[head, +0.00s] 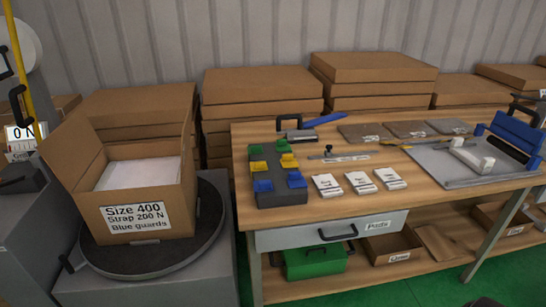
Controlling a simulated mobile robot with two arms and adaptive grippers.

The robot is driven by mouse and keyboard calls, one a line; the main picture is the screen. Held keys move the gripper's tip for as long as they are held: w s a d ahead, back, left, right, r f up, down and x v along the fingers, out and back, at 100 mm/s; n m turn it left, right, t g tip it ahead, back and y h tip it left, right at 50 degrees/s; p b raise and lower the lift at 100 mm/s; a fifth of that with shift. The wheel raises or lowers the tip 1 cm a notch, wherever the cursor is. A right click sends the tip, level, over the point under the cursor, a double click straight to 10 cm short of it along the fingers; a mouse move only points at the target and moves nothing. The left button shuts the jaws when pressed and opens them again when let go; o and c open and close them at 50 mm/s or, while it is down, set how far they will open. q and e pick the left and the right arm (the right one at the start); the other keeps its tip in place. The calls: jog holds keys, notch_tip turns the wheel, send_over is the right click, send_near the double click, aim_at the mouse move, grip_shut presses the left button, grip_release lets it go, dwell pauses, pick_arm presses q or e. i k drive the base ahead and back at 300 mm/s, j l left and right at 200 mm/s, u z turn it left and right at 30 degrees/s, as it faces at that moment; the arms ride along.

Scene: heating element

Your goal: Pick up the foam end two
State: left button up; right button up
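No piece is readably marked as foam end two, and I cannot tell which one it is. A pale block (470,156), perhaps foam, lies on the grey board (437,167) at the right of the bench; I cannot tell whether it is one piece or several. A white slab or sheet (138,173) fills the open carton (105,215) at the left, labelled "Size 400, Strap 200 N, Blue guards". Neither of my grippers is recognisable in the head view.
The wooden bench (300,214) holds a dark rack (279,199) of green, yellow and blue clips, three white packets (360,182), and a blue-handled tool (323,120). The carton stands on a round turntable (206,232). Stacked cartons (262,84) line the wall behind.

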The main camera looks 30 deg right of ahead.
aim_at(483, 167)
jog(key=z, duration=1.7)
